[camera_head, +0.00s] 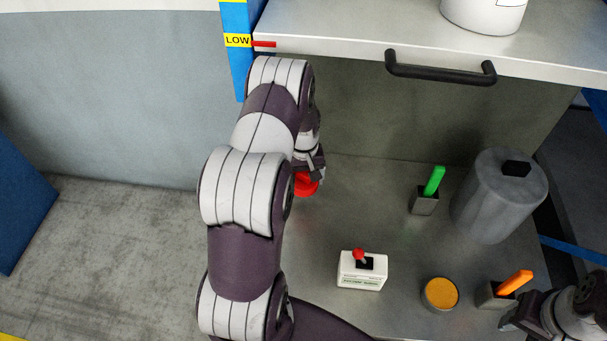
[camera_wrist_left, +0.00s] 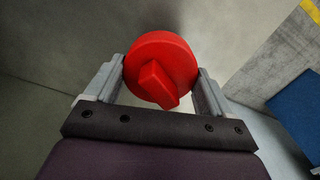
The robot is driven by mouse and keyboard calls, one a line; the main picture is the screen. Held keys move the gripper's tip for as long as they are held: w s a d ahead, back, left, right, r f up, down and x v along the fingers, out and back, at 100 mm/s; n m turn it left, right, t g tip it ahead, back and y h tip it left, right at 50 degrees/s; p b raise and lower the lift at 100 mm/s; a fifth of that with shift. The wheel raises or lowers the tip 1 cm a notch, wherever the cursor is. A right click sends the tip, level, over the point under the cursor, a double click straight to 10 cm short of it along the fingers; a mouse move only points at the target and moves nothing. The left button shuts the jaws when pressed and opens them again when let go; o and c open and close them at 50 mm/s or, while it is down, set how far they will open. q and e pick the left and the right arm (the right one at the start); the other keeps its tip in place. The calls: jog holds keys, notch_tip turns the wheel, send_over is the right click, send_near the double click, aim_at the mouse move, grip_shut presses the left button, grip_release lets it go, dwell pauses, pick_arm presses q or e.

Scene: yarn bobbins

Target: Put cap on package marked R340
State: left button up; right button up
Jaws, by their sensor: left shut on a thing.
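A round red cap (camera_head: 306,185) with a raised bar-shaped grip shows beyond my left arm in the head view. In the left wrist view the red cap (camera_wrist_left: 161,62) sits between the two fingers of my left gripper (camera_wrist_left: 162,85), which is shut on it. In the head view my left gripper (camera_head: 312,168) is partly hidden by my own arm and holds the cap over the back left of the grey surface. My right gripper (camera_head: 515,320) is at the bottom right corner, and its jaws are unclear. I cannot read R340 on anything in view.
A white box with a red-knobbed lever (camera_head: 362,279), an orange-topped round tin (camera_head: 440,307), and small grey holders with green (camera_head: 434,181) and orange (camera_head: 516,282) pieces stand on the surface. A grey cylinder (camera_head: 490,205) stands right. A shelf with a black handle (camera_head: 440,75) overhangs, carrying a white container (camera_head: 484,14).

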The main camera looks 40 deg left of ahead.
aim_at(304, 199)
pick_arm(q)
jog(key=shift+f+b, duration=0.4)
jog(key=shift+f, duration=0.45)
jog(key=shift+w+f, duration=0.1)
jog(key=shift+f, duration=0.25)
pick_arm(e)
jog(key=shift+w+a+f, duration=0.1)
jog(key=shift+f, duration=0.75)
pick_arm(q)
jog(key=shift+r+p, duration=0.2)
jog(key=shift+p, duration=0.85)
jog(key=shift+f+b, duration=0.35)
jog(key=shift+f, duration=0.1)
pick_arm(e)
jog(key=shift+r, duration=0.85)
jog(key=shift+f, duration=0.1)
pick_arm(q)
jog(key=shift+f+b, duration=1.45)
jog(key=shift+f, duration=0.35)
pick_arm(e)
jog(key=shift+f, duration=1.35)
pick_arm(q)
jog(key=shift+f, duration=0.3)
pick_arm(e)
jog(key=shift+f, duration=0.25)
